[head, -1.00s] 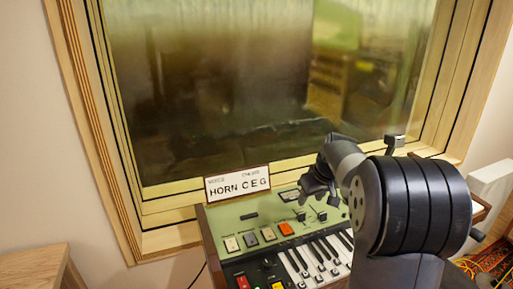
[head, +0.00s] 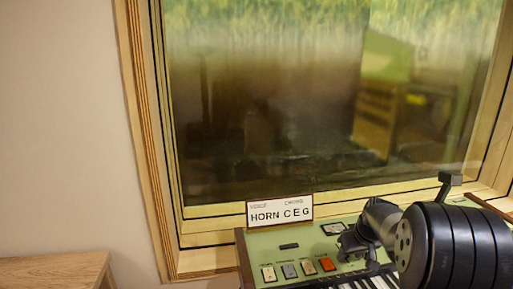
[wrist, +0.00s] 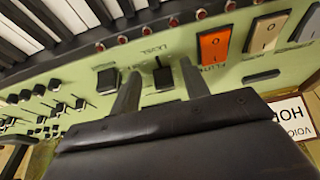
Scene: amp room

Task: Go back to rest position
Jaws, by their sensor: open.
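My gripper (head: 352,243) is over the green control panel of a keyboard instrument (head: 290,236), in the lower right of the head view. In the wrist view, my gripper (wrist: 160,88) has its two fingers apart, with nothing between them but the panel and a black slider knob behind. The orange rocker switch (wrist: 214,46) is to the right of the fingers there. I cannot tell whether the fingertips touch the panel. My arm hides much of the instrument's right side in the head view.
A card reading "HORN C E G" (head: 280,210) stands at the panel's back edge. Behind is a wood-framed window (head: 290,110). A wooden surface (head: 60,270) is at lower left. White keys (head: 372,281) show at the bottom. Bare wall fills the left.

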